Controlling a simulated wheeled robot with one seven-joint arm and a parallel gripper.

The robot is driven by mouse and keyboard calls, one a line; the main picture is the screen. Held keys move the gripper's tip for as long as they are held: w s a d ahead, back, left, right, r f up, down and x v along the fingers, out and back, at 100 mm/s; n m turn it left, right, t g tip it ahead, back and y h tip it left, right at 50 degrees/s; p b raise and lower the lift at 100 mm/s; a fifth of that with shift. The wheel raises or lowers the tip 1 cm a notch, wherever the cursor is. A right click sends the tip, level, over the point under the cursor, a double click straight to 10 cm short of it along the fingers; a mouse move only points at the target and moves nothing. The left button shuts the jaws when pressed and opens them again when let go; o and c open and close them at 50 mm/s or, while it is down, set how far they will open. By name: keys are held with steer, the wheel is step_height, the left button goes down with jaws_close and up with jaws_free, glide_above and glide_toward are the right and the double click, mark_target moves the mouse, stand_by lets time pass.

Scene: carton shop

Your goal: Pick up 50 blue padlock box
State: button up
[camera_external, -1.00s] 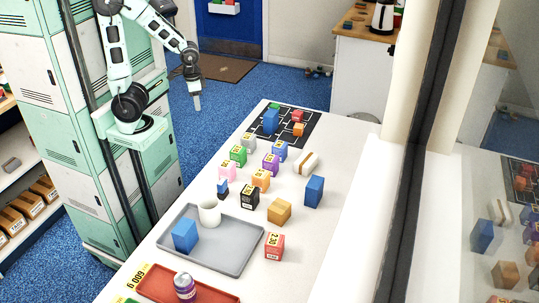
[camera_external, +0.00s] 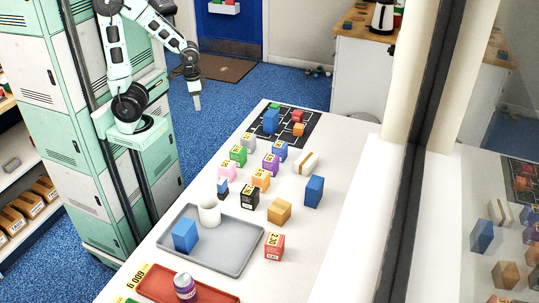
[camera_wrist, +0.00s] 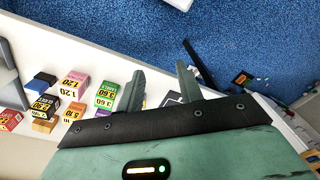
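A small blue box with a yellow price label (camera_external: 280,151) stands on the white table in the external view, right of the grey labelled box and behind the purple one. Its printing is too small to read. I cannot make it out in the wrist view, where my gripper body covers part of the table. My gripper (camera_external: 197,102) hangs over the blue floor beyond the table's left edge, well apart from the boxes. In the wrist view my gripper (camera_wrist: 160,68) has its two fingers apart with nothing between them.
Labelled green (camera_external: 238,156), purple (camera_external: 270,164), orange (camera_external: 261,180) and black (camera_external: 249,197) boxes stand close by. Unlabelled blue blocks stand on the grey tray (camera_external: 232,259), at the table's right (camera_external: 314,191) and on the black mat (camera_external: 271,121). A white mug (camera_external: 209,212) is on the tray.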

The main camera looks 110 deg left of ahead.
stand_by(0.3)
steer(key=o, duration=1.2)
steer(key=shift+c, duration=0.2)
steer(key=w+a+f+m+t+y+b, duration=0.15)
steer(key=w+a, duration=0.25)
steer(key=w, duration=0.9)
steer(key=m+t+h+b, duration=0.35)
steer(key=m+t, duration=0.35)
steer(key=t, duration=0.5)
glide_above(321, 188)
steer(key=s, duration=0.3)
steer(key=f, duration=0.2)
steer(key=f+y, duration=0.1)
steer(key=shift+s+a+f+n, duration=0.15)
steer(key=shift+a+f+n, duration=0.1)
steer(key=shift+f, duration=0.05)
step_height(321, 188, down, 3)
steer(key=shift+f, duration=0.15)
step_height(321, 188, down, 4)
steer(key=shift+r+p, duration=0.15)
steer(key=shift+p, duration=0.3)
steer(key=shift+x, duration=1.45)
